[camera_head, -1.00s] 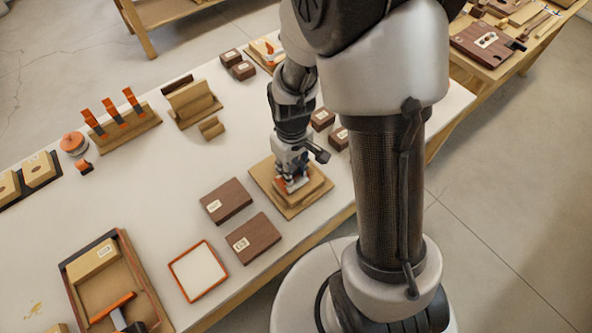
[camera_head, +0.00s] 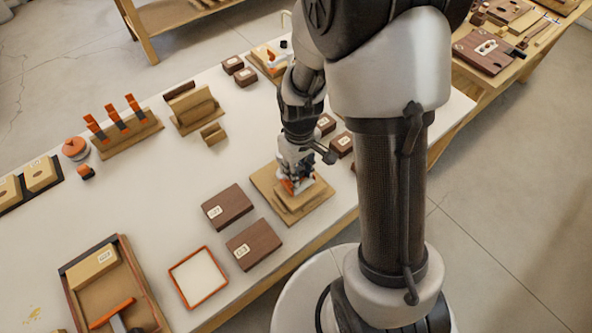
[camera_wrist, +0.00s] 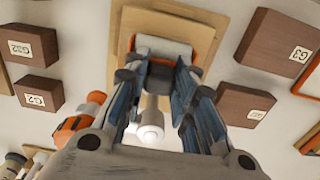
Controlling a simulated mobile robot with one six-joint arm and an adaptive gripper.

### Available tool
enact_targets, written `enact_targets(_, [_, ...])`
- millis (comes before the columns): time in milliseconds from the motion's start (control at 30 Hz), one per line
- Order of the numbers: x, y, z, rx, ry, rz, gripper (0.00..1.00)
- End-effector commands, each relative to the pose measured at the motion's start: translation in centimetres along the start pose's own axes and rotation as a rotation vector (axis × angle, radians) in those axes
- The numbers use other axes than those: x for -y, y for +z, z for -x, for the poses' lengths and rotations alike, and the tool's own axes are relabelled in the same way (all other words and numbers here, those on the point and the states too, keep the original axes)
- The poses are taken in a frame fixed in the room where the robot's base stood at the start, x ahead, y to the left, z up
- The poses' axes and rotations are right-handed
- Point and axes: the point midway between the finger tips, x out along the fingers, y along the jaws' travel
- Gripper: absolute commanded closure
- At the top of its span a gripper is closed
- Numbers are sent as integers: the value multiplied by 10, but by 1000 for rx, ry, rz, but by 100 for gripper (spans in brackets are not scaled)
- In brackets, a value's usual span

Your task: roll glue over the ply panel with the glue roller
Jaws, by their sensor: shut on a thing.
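The ply panel (camera_head: 314,197) is a tan board on a slightly larger tan base board (camera_head: 268,183) near the bench's front edge. My gripper (camera_head: 293,178) is above the panel, pointing down. It is shut on the glue roller (camera_head: 288,187), whose orange frame shows low over the panel. In the wrist view the fingers of my gripper (camera_wrist: 157,95) close around the handle, and the roller's white and orange head (camera_wrist: 162,48) lies over the ply panel (camera_wrist: 150,20). I cannot tell whether the roller touches the panel.
Dark wooden blocks (camera_head: 227,207) lie left of the panel, and more (camera_head: 341,144) lie behind it. An orange-rimmed white tray (camera_head: 172,272) stands at the front. A wooden tray (camera_head: 72,290) holds an orange-handled tool. A rack with orange clamps (camera_head: 130,138) stands farther left. The bench's middle is clear.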

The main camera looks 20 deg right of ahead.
Motion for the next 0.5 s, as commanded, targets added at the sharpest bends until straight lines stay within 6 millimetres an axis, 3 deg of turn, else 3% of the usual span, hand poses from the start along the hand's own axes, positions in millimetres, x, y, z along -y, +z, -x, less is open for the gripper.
enact_targets(167, [-10, 1, -2, 0, 1, -1, 98])
enact_targets(500, [-11, 1, -3, -1, 3, 1, 98])
